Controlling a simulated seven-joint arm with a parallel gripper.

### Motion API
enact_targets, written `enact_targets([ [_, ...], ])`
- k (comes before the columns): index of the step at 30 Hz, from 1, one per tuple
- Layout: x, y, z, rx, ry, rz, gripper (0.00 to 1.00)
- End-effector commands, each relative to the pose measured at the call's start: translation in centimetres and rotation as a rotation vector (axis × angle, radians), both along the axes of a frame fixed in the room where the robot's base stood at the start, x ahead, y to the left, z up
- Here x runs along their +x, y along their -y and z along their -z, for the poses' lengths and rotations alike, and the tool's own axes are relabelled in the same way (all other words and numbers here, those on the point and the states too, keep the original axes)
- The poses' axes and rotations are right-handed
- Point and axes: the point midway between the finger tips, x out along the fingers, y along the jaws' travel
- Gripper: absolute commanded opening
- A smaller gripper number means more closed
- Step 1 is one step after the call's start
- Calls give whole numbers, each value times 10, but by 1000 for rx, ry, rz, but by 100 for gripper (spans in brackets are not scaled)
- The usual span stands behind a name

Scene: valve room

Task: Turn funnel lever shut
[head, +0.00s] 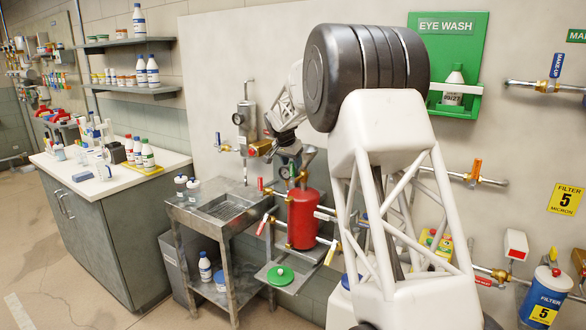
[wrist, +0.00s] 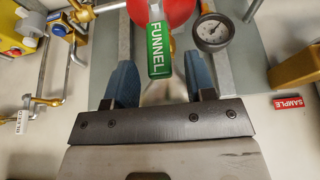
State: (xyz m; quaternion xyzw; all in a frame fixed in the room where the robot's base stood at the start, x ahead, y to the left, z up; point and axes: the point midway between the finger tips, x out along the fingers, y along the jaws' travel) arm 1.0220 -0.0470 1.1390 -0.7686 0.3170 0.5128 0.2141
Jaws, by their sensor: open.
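The funnel lever shows in the wrist view as a green handle (wrist: 160,50) with FUNNEL in white letters. It stands upright in the picture, just below the red vessel (wrist: 165,10). My gripper (wrist: 160,68) is open, with one blue finger on each side of the green handle in the picture. There is clear space between the handle and both fingers. I cannot tell how deep the handle lies between them.
A round gauge (wrist: 212,32) sits right of the handle. A red SAMPLE tag (wrist: 289,103) is on the wall at the right. Pipes with brass valves (wrist: 52,101) run at the left. A steel sink stand (head: 222,218) is left of the red vessel.

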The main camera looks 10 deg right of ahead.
Motion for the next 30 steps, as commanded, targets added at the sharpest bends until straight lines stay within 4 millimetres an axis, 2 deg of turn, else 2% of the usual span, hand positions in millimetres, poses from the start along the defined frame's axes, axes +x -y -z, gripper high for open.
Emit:
enact_targets([
  [3, 4, 4, 13, 0, 0, 0, 50],
  [9, 8, 7, 26, 0, 0, 0, 50],
  [20, 9, 8, 28, 1, 1, 0, 50],
  [30, 9, 8, 28, 1, 1, 0, 0],
])
